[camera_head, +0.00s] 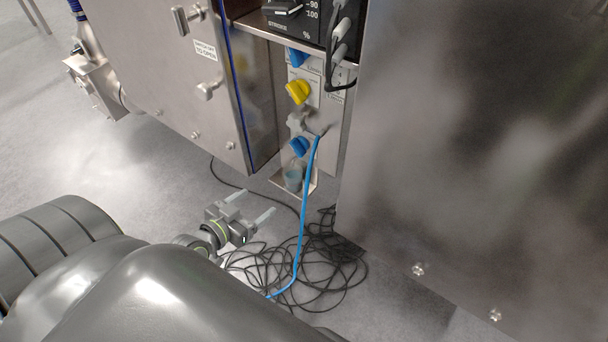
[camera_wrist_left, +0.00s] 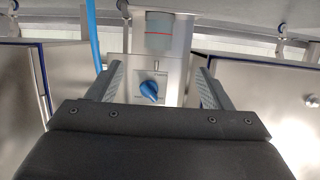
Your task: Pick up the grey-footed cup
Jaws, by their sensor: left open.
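A small translucent cup (camera_head: 293,178) stands on a little metal shelf (camera_head: 308,187) below the knobs of the machine panel in the head view. In the left wrist view the cup (camera_wrist_left: 159,35) shows at top centre, with a blue-grey part, a thin red line and a pale part. Its foot is hard to make out in the head view. My left gripper (camera_head: 254,204) is open and empty, its fingers pointing toward the machine, apart from the cup and in front of it. In the wrist view the cup appears beyond the gap between the fingers (camera_wrist_left: 158,82). My right gripper is not in view.
A blue cable (camera_head: 303,215) hangs from the panel, just right of the cup. Blue and yellow knobs (camera_head: 298,92) sit above it. Steel cabinets (camera_head: 455,140) flank the recess on both sides. Tangled black cables (camera_head: 325,255) lie on the floor.

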